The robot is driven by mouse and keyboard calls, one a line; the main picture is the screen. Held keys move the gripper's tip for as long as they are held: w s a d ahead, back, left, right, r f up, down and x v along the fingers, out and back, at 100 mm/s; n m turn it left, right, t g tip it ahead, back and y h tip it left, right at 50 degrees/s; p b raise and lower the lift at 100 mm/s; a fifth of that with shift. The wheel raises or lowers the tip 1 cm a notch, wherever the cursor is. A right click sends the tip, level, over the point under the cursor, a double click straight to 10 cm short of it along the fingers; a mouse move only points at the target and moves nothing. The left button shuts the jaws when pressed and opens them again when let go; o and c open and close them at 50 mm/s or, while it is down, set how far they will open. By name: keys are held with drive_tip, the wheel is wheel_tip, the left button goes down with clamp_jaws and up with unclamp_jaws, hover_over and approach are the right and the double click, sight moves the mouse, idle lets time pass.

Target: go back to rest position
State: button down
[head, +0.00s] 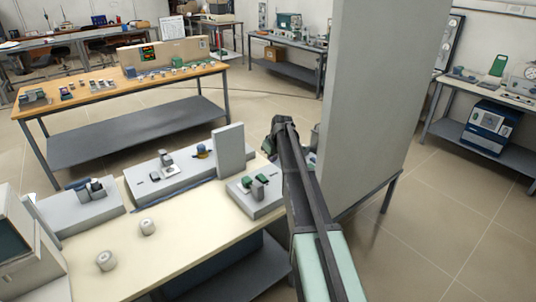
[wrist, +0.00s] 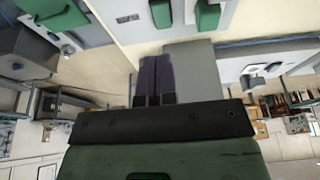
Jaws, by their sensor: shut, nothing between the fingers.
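My gripper (wrist: 154,60) shows in the wrist view with its two dark fingers side by side, shut and empty. In the head view my arm reaches forward from the bottom, and its dark far end is beside the right end of the cream bench (head: 180,250). The fingers cannot be made out clearly there. In the wrist view, a grey surface (wrist: 190,62) lies beyond the fingers. I see no contact between the fingers and any object.
A tall grey panel (head: 375,90) stands close to the right of my arm. Grey units with small devices (head: 258,190) sit on the cream bench. Two white cylindrical pieces (head: 106,260) stand at its front. A wooden-topped table (head: 110,90) is farther back. Open floor lies at right.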

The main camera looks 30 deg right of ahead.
drive_tip(key=shift+v, duration=0.8)
drive_tip(key=shift+s, duration=0.15)
drive_tip(key=s+a+m+g, duration=0.1)
drive_tip(key=s+a, duration=1.1)
drive_tip(key=s, duration=0.5)
drive_tip(key=s+a+f+m+g, duration=0.1)
drive_tip(key=s+a+g, duration=0.1)
drive_tip(key=s+a, duration=1.1)
drive_tip(key=s, duration=0.3)
drive_tip(key=shift+s+a+g+h, duration=0.25)
drive_tip(key=shift+s+g+h, duration=0.05)
drive_tip(key=shift+s+h, duration=0.1)
